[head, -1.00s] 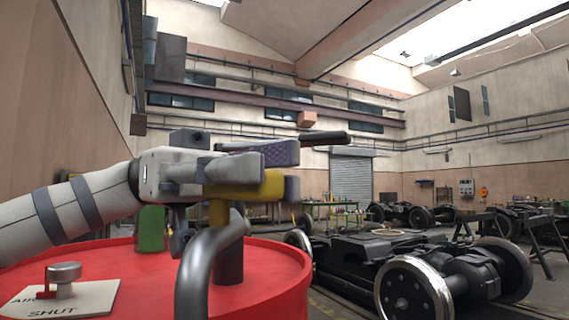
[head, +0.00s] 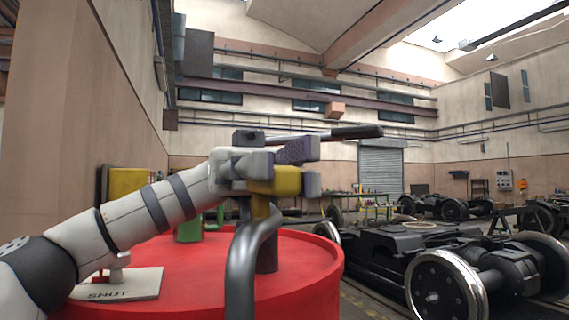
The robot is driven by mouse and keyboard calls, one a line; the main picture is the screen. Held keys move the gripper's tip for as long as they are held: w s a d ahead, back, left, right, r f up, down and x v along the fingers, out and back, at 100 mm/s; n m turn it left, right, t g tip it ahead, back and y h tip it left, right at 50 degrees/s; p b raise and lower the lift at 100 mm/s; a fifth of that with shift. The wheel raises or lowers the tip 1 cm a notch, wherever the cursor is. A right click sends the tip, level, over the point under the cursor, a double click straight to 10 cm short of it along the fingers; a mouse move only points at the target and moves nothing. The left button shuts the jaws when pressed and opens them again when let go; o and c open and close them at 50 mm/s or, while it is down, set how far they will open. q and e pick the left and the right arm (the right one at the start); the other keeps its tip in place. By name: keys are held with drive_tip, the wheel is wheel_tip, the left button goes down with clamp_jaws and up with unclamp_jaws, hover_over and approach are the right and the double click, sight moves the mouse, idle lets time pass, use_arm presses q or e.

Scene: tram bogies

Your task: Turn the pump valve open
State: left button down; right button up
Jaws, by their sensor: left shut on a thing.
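The pump stands on a red drum (head: 305,285), with a yellow head (head: 275,182), a curved grey pipe (head: 243,265) and a lever with a black grip (head: 357,131). My left gripper (head: 290,170) is shut at the yellow head. Its fingers hide part of that head, so the exact part held is hard to see. A pale plate (head: 140,284) marked SHUT lies on the drum at the left. A silver knob with a red pointer (head: 118,262) stands on it, partly behind my left arm. My right gripper is not in view.
A green object (head: 188,230) stands at the drum's far side, with a yellow box (head: 127,184) behind it. Black bogies with steel wheels (head: 436,292) stand to the right of the drum. A wall rises close on the left.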

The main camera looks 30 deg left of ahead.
use_arm(q)
drive_tip(key=c, duration=1.4)
unclamp_jaws()
drive_tip(key=shift+c, duration=0.2)
wheel_tip(320, 180, up, 10)
drive_tip(key=shift+f, duration=0.1)
